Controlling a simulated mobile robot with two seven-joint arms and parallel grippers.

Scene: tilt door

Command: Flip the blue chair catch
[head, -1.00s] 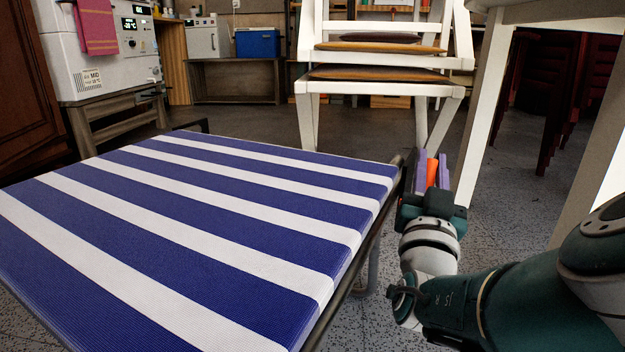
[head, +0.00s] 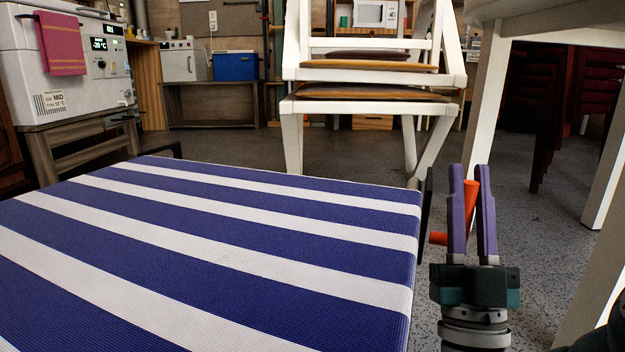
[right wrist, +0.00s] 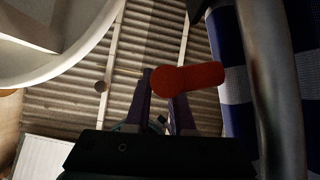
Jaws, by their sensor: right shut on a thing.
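The blue chair (head: 250,235), with blue and white stripes, fills the lower left of the head view. Its orange catch (head: 470,205) sticks up at the chair's right edge, with a short part reaching left toward the frame. My right gripper (head: 470,178) points up there, its purple fingers on both sides of the catch and shut on it. In the right wrist view the catch (right wrist: 190,78) is a red-orange bar across the fingertips (right wrist: 160,88), beside the striped fabric (right wrist: 233,65) and a metal tube (right wrist: 270,90). My left gripper is out of view.
White chairs with brown seats (head: 370,95) stand behind the blue chair. A pale table (head: 490,120) stands at the right, close to my right arm. A white appliance (head: 75,70) and a blue box (head: 235,66) are at the back left. Speckled floor is free between.

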